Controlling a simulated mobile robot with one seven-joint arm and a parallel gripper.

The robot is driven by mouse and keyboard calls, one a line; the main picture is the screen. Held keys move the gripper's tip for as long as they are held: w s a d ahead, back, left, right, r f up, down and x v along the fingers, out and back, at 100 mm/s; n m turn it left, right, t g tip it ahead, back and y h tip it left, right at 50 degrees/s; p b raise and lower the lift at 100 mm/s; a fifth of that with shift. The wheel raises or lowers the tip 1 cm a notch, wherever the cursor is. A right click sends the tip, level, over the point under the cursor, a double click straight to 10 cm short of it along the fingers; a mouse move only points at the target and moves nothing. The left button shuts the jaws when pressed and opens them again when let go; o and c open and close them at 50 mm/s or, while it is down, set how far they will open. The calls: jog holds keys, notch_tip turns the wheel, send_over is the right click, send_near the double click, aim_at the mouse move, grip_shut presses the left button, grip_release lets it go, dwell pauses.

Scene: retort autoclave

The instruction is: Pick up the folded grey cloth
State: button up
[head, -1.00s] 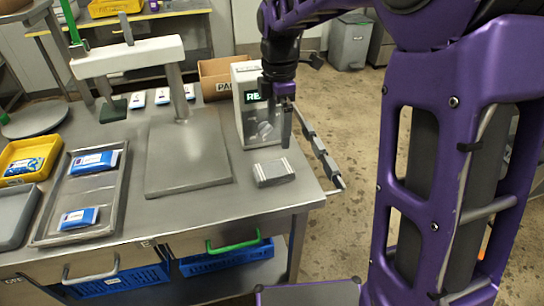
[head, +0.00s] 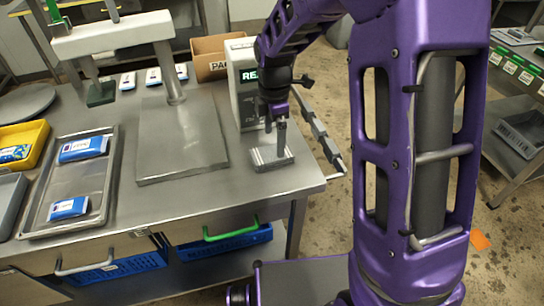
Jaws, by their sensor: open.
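The folded grey cloth (head: 262,161) lies flat on the steel table near its right front corner. It is a small grey block with lighter stripes. My gripper (head: 281,150) points down directly over the cloth, with its fingertips at or just above its top. The fingers cover part of the cloth's right half. The jaws are open, and I cannot tell whether they touch the cloth.
A white device with a green display (head: 243,78) stands just behind the cloth. A steel plate (head: 180,145) under a press lies to the left. A metal tray (head: 73,190) with blue packets is farther left. A jointed bar (head: 325,140) runs along the table's right edge.

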aim_at(272, 152)
jog(key=f, duration=0.5)
jog(key=shift+a+f+b, duration=0.25)
jog(key=shift+f+b, duration=0.05)
jog(key=c, duration=1.2)
